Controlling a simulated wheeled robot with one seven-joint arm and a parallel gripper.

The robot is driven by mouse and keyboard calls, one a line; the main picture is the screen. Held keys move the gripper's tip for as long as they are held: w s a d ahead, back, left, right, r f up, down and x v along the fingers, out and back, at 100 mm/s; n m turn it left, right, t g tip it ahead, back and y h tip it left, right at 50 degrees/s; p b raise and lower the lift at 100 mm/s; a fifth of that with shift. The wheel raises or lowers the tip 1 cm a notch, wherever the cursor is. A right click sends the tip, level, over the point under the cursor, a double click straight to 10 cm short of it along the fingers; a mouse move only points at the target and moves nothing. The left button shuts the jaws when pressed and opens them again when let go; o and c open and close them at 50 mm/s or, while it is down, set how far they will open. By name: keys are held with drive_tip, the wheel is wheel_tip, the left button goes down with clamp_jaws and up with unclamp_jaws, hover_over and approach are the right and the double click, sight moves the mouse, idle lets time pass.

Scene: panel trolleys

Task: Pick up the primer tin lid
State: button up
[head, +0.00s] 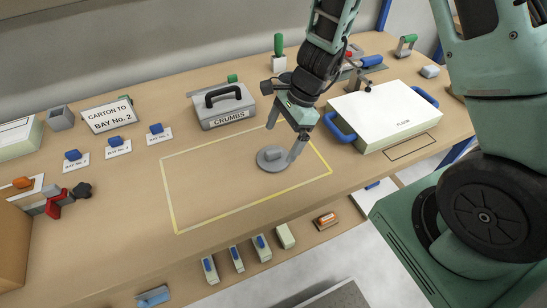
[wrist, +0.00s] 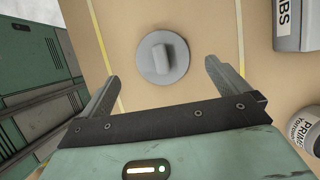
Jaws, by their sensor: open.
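The primer tin lid, a grey disc (head: 271,161) with a raised block-shaped grip, lies flat on the bench inside the yellow-lined rectangle, near its right side. In the wrist view, the lid (wrist: 148,74) lies just ahead of the fingertips, roughly centred between them. My gripper (head: 296,152) is open and empty, pointing down above the lid at its right in the head view. In the wrist view my gripper (wrist: 162,70) has its fingers spread wide on either side. The lid's left edge in the head view is unobstructed.
A grey "CRUMBS" box (head: 224,112) stands behind the rectangle. A white case (head: 383,112) with blue handles lies to the right. A "CARTON TO BAY No. 2" sign (head: 108,115) stands at the left. The rectangle's left part (head: 205,190) is clear.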

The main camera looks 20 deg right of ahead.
sight(274, 150)
drive_tip(key=x, duration=0.5)
drive_tip(key=shift+w+a+f, duration=0.1)
drive_tip(key=shift+a+f, duration=0.1)
drive_tip(key=shift+f, duration=0.05)
drive_tip(key=c, duration=0.9)
